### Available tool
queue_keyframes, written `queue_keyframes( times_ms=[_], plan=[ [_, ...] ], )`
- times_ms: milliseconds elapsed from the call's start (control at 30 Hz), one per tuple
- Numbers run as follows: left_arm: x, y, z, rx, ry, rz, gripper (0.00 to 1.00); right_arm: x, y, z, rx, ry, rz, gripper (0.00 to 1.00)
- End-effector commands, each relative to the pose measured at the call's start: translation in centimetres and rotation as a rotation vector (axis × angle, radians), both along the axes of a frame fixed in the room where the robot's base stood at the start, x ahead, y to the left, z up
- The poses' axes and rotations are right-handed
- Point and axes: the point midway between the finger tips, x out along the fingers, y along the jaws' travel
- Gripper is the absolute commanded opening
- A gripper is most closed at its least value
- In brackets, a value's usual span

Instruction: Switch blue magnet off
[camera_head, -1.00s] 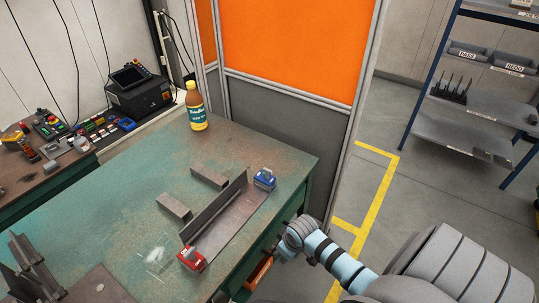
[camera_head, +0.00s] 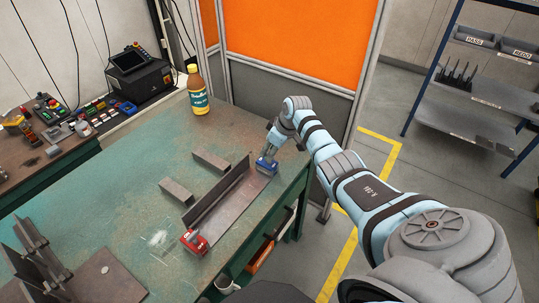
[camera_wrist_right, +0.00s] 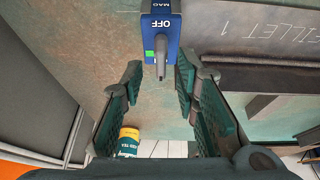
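The blue magnet (camera_head: 266,167) sits at the far right end of the steel angle (camera_head: 221,196) on the green table. In the wrist view the magnet (camera_wrist_right: 175,44) shows "OFF" lettering, a green mark and a grey lever (camera_wrist_right: 161,72) pointing toward me. My right gripper (camera_head: 271,149) is just above the blue magnet. In the wrist view its two fingers (camera_wrist_right: 159,78) are open on either side of the lever's end, with gaps visible. The red magnet (camera_head: 194,242) sits at the near end of the angle. My left gripper is not in view.
Two steel blocks (camera_head: 210,160) (camera_head: 175,191) lie left of the angle. Dark fixture plates (camera_head: 40,250) stand at the near left. An orange screen (camera_head: 290,42) rises behind the table.

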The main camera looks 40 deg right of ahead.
Motion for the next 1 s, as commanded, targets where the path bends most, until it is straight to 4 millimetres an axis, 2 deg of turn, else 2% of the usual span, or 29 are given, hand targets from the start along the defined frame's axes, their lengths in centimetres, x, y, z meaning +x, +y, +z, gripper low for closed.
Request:
queue_keyframes(
  times_ms=[33,100,367,567,1000],
  plan=[
    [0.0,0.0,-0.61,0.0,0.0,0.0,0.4,0.2,0.07,-0.85,0.001,0.0,-0.001,0.28],
    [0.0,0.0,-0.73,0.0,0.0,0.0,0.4,0.37,0.13,-1.17,0.001,0.0,0.0,0.28],
    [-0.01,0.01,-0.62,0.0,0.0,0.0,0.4,0.42,0.09,-1.2,0.0,0.0,0.0,0.28],
    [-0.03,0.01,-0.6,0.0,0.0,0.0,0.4,0.41,0.1,-1.19,0.0,0.001,0.0,0.0],
    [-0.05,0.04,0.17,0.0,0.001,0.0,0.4,0.4,0.22,-1.02,0.0,0.001,-0.036,0.0]
  ],
)
